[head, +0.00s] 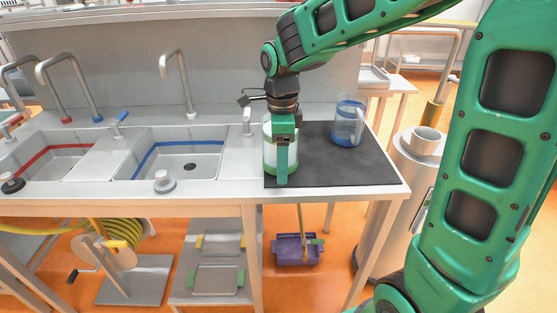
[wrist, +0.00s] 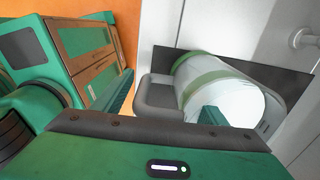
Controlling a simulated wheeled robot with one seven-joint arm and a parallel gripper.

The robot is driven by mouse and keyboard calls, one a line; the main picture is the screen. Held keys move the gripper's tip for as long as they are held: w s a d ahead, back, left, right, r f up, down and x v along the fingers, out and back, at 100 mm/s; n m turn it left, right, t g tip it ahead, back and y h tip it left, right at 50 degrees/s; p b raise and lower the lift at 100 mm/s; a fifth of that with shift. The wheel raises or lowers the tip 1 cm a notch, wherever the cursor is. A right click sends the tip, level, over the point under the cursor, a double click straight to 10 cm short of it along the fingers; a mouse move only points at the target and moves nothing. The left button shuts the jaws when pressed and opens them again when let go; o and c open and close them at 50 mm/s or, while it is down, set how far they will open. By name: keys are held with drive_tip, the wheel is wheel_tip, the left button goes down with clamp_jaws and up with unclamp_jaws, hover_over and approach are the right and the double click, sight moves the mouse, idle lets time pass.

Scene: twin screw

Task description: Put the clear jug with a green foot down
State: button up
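The clear jug with a green foot (head: 268,160) stands upright at the left end of the dark mat, partly hidden behind my gripper (head: 283,165). Its underside looks on or very close to the mat. In the wrist view the jug (wrist: 228,92) shows whitish, with its green band at the far end and a grey handle (wrist: 160,93) towards my gripper (wrist: 168,95). One green finger is at the handle's outer side, the other in front of the jug's body. Whether they press on the handle I cannot tell.
A clear jug with blue bands (head: 348,123) stands further back on the dark mat (head: 340,172). The mat's front right is bare. A tap with a white handle (head: 248,122) and the sink (head: 190,165) lie to the left. A grey cylinder (head: 405,185) stands beyond the counter's right end.

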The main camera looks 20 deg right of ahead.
wheel_tip(320, 180, up, 12)
drive_tip(key=shift+r, duration=0.15)
idle(0.7)
